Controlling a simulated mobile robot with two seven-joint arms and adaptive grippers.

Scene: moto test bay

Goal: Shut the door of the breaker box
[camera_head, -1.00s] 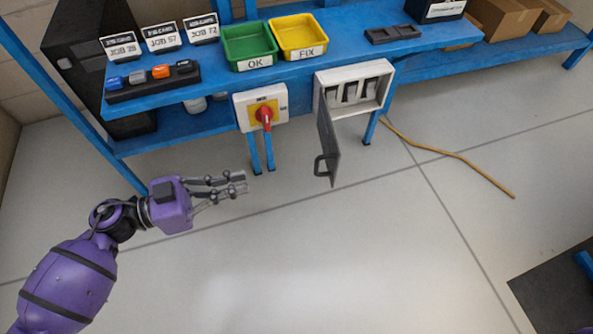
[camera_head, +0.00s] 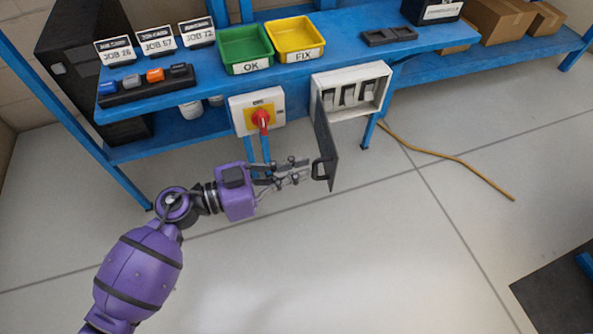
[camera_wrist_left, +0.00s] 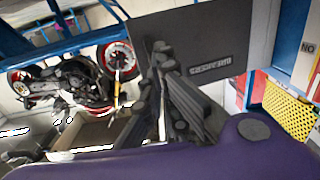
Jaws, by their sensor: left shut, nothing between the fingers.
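The breaker box (camera_head: 350,90) is a white box with several switches inside, fixed at the front of the blue bench. Its dark grey door (camera_head: 325,145) is hinged on the box's left side and stands wide open, swung out towards me. A black handle (camera_head: 318,169) is on the door's left face. My left gripper (camera_head: 306,169) is shut and empty, its fingertips at the handle; I cannot tell whether they touch. In the left wrist view the fingers (camera_wrist_left: 162,70) lie in front of the dark door panel (camera_wrist_left: 215,45). My right gripper is not in view.
A red rotary switch (camera_head: 261,119) on a yellow and white box sits left of the breaker box. The bench (camera_head: 200,82) holds green and yellow trays. A tan cable (camera_head: 450,157) lies on the floor at right.

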